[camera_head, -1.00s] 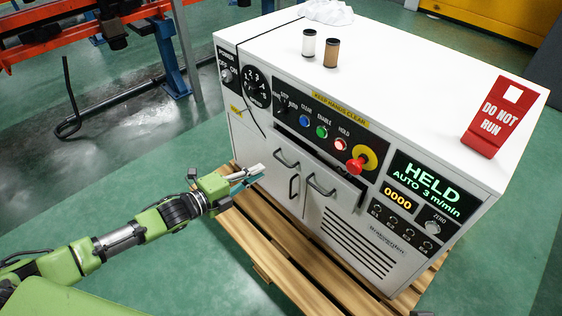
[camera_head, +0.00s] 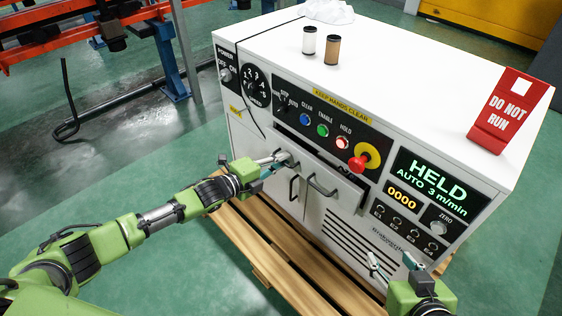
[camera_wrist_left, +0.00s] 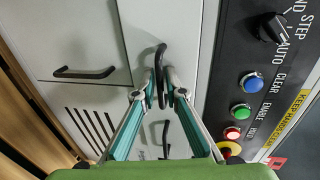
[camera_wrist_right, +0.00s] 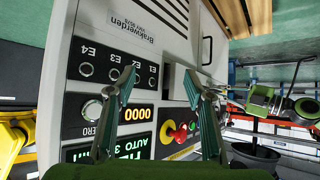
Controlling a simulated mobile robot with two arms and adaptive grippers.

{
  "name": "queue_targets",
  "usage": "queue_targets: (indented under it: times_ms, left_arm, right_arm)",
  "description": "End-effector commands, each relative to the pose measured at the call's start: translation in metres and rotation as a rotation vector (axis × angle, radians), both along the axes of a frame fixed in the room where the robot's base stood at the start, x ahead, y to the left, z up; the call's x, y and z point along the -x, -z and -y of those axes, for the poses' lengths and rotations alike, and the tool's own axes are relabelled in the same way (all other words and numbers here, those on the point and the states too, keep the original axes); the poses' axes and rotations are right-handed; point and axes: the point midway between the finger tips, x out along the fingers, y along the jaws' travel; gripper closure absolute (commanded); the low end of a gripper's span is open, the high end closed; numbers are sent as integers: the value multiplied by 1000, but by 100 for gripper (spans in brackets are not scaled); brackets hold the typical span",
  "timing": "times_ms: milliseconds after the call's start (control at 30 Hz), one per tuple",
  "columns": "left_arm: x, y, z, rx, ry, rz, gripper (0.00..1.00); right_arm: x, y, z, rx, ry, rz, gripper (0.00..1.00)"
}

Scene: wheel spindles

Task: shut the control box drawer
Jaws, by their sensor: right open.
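The white control box (camera_head: 420,120) stands with its front facing me. Its drawer (camera_head: 345,192) is pulled out a little, with a dark gap along its top edge. My left gripper (camera_head: 284,158) is at the left bar handle of the front's upper row. In the left wrist view its two fingers are close together on either side of this black handle (camera_wrist_left: 160,78), apparently closed on it. Another bar handle (camera_head: 322,185) sits to the right. My right gripper (camera_head: 390,262) is open and empty before the box's lower right; its fingers also show in the right wrist view (camera_wrist_right: 159,78).
A red emergency button (camera_head: 356,164) sticks out above the drawer. Two small spools (camera_head: 320,47), a white cloth (camera_head: 328,11) and a red DO NOT RUN sign (camera_head: 500,110) are on top. The box stands on a wooden pallet (camera_head: 262,250).

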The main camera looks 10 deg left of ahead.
Motion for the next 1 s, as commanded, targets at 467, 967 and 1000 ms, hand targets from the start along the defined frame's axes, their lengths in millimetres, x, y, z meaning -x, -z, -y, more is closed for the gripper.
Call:
queue_targets:
  times_ms: [467,967,1000]
  left_arm:
    - [0,0,0,1,0,-1,100]
    - [-31,1,22,0,2,0,100]
    - [-32,1,22,1,1,-1,100]
  right_arm:
    - [0,0,0,0,0,1,52]
    - [-46,-68,-22,-86,-25,364,52]
    - [-48,-72,-23,-90,-26,381,52]
